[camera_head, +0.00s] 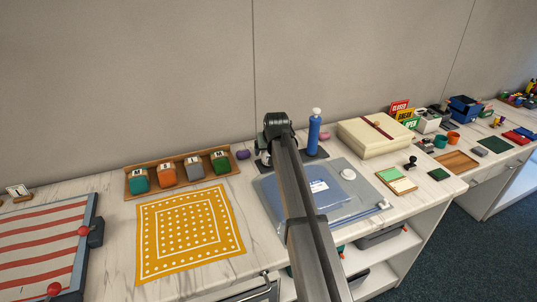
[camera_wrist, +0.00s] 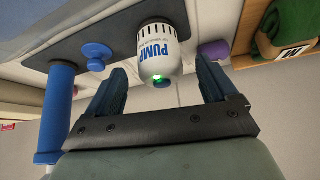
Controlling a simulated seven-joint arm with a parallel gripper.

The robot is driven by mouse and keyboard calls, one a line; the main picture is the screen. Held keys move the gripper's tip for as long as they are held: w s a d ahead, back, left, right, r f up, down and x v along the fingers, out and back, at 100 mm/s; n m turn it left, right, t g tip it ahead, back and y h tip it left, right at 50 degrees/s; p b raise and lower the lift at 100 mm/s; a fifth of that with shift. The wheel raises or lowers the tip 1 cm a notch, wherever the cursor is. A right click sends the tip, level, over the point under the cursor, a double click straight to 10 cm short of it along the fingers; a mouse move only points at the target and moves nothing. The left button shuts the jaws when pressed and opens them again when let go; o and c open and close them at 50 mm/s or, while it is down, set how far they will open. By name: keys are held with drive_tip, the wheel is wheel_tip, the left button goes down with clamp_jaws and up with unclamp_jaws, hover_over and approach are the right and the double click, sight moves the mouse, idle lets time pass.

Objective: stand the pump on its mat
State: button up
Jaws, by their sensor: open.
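The white pump (camera_wrist: 157,50), with a blue PUMP label, dark slots and a green-lit tip, shows in the wrist view. It is at the right end of a dark grey mat (camera_wrist: 105,32); where its base rests is hidden. My gripper (camera_wrist: 161,66) is open, its fingers on either side of the pump's tip end, with gaps showing. In the head view my gripper (camera_head: 277,126) is above the back of the counter, and the pump (camera_head: 263,157) is mostly hidden behind my arm. The dark mat (camera_head: 318,154) shows there on the right of my arm.
A purple object (camera_head: 243,154) and a wooden tray of several labelled blocks (camera_head: 150,173) are to the left. A cream box (camera_head: 358,142) is to the right.

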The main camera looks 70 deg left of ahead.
drive_tip(key=v, duration=0.6)
